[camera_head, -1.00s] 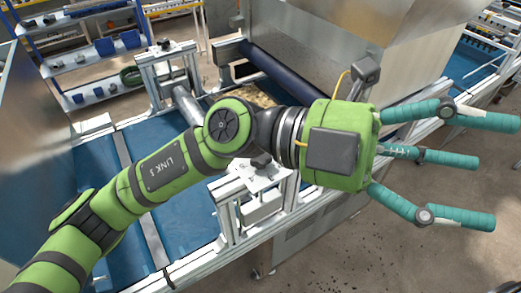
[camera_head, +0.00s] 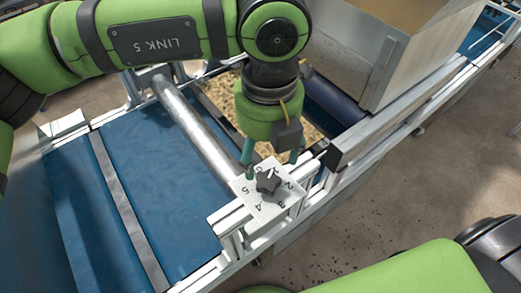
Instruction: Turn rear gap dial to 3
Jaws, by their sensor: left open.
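A black lobed dial (camera_head: 268,182) sits on a light grey plate (camera_head: 248,196) on the near side frame, at the end of a metal roller. Numbers 2, 3, 4 and 5 are printed around it; I cannot tell for sure which one it points to. My left gripper (camera_head: 269,161) points down just behind the dial, with its teal fingers open and spread to either side. It seems not to touch the dial, and its palm hides the area behind. My right gripper is not in view.
The metal roller (camera_head: 190,122) crosses the blue belt (camera_head: 150,165). A metal hopper (camera_head: 400,50) stands at the upper right, beside a dark roller (camera_head: 335,102). A bed of tan grains lies behind the gripper. Concrete floor is open at the right.

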